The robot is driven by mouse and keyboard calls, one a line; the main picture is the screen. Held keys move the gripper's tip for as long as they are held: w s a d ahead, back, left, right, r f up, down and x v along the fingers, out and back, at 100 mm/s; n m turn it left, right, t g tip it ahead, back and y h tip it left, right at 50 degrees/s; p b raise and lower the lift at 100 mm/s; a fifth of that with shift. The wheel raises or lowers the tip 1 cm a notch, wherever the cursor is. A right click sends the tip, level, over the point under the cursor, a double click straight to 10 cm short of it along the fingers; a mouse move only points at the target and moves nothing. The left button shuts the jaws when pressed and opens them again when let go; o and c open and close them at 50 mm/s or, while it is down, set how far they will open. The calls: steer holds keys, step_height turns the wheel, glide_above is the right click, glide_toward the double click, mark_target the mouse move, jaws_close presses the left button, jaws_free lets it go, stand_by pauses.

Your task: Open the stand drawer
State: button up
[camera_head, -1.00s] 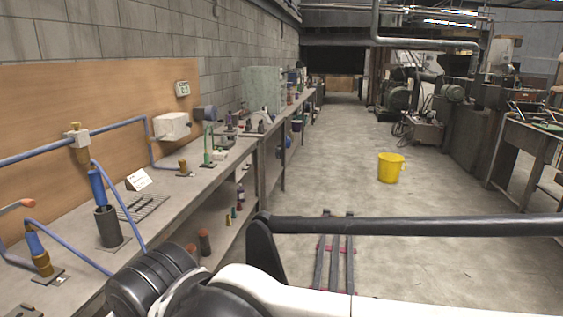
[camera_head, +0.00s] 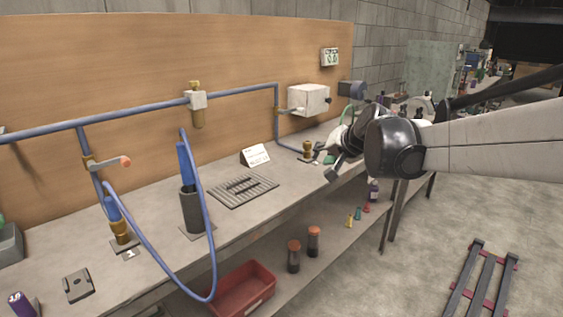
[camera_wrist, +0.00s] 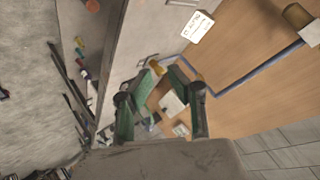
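I cannot make out a stand drawer in either view. The workbench (camera_head: 130,250) runs along the wall, with a lower shelf (camera_head: 330,238) under its top. My gripper (camera_head: 338,165) reaches in from the right over the bench, near the brass valve (camera_head: 308,150) and below the white wall box (camera_head: 308,99). In the wrist view my gripper (camera_wrist: 163,78) is open and empty, with a gap between its green-padded fingers. The white box (camera_wrist: 172,103) shows through that gap, apart from the fingers.
A black mesh tube (camera_head: 191,210) with a blue part stands on the bench beside a blue hose (camera_head: 210,255). A red bin (camera_head: 242,290) sits below. Floor at right holds a dark rack (camera_head: 482,280).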

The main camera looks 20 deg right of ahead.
steer(key=w+d+f+m+t+h+b, duration=0.1)
steer(key=w+d+f+m+t+b, duration=0.2)
steer(key=w+d, duration=0.65)
steer(key=w+d+f+m, duration=0.3)
steer(key=w+d+f, duration=0.2)
steer(key=w+d, duration=0.45)
steer(key=w+d+f+m+t+h+b, duration=0.1)
steer(key=d+f+m+h, duration=0.1)
steer(key=d+f, duration=0.55)
steer(key=w+d+f+m+h+b, duration=0.1)
steer(key=d+f+m, duration=0.25)
steer(key=d, duration=0.75)
steer(key=w+d+f+m+t+h+b, duration=0.1)
steer(key=d+f+h, duration=0.1)
steer(key=d+f, duration=0.6)
steer(key=b+x, duration=0.1)
steer(key=x, duration=0.3)
steer(key=d+r+b+x, duration=0.1)
steer(key=x, duration=0.3)
steer(key=r+b+x, duration=0.1)
steer(key=x, duration=0.4)
steer(key=shift+s+d, duration=0.1)
steer(key=shift+d, duration=0.25)
jaws_close()
